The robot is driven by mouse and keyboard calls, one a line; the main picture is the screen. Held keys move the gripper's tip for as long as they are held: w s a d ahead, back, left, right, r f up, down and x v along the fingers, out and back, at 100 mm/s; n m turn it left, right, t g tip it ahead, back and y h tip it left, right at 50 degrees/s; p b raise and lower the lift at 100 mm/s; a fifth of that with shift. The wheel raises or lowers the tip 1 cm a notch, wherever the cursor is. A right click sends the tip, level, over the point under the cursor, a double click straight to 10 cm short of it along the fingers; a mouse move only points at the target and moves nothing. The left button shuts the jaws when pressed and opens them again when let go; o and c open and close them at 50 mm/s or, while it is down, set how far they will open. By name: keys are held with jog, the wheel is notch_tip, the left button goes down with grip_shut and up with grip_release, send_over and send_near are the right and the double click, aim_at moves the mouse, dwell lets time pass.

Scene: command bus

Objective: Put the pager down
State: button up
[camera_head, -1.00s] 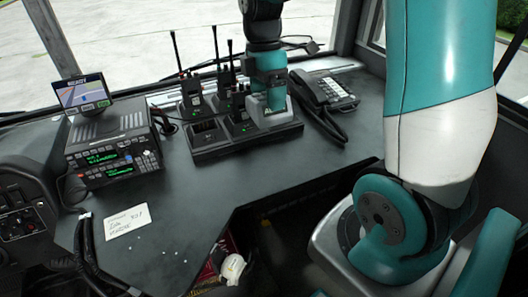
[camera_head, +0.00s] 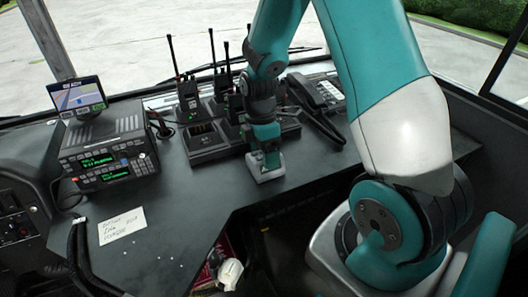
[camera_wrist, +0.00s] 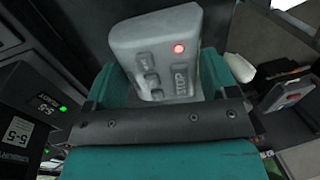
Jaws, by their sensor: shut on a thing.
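The pager (camera_wrist: 158,50) is a pale grey block with several buttons and a lit red light, seen close in the wrist view. My gripper (camera_wrist: 160,112) is shut on it. In the head view my gripper (camera_head: 266,148) points down over the desk, just in front of the radio charger rack, with the pager's grey body (camera_head: 266,171) at its tip. The pager is low by the desk top (camera_head: 190,215). I cannot tell whether it touches the desk. Part of the pager is hidden by the gripper.
The charger rack (camera_head: 204,154) with several upright radios is behind my gripper. A desk phone (camera_head: 318,94) stands to the right. A radio console (camera_head: 108,155) and a note card (camera_head: 122,226) are on the left. The desk between card and gripper is mostly clear.

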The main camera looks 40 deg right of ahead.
jog(key=o, duration=1)
notch_tip(320, 180, up, 11)
jog(key=w, duration=0.2)
jog(key=s+a+r+m+y, duration=0.1)
jog(key=s+a+r+m, duration=0.1)
jog(key=s+a, duration=0.4)
jog(key=s+a+r+m+t+y, duration=0.1)
jog(key=s+a+r+m, duration=0.2)
jog(key=s+a, duration=0.3)
jog(key=s+a+r+m+t+y, duration=0.1)
jog(key=s+a+r+m, duration=0.1)
jog(key=s+a+r, duration=0.2)
jog(key=shift+s+a+m+y, duration=0.15)
jog(key=shift+s+a, duration=0.25)
jog(key=shift+a, duration=0.4)
jog(key=shift+s+a+m+y, duration=0.1)
jog(key=shift+s+a, duration=0.25)
jog(key=shift+a, duration=0.45)
jog(key=shift+s+a+m+y, duration=0.15)
jog(key=shift+s+a, duration=0.25)
jog(key=shift+a, duration=0.4)
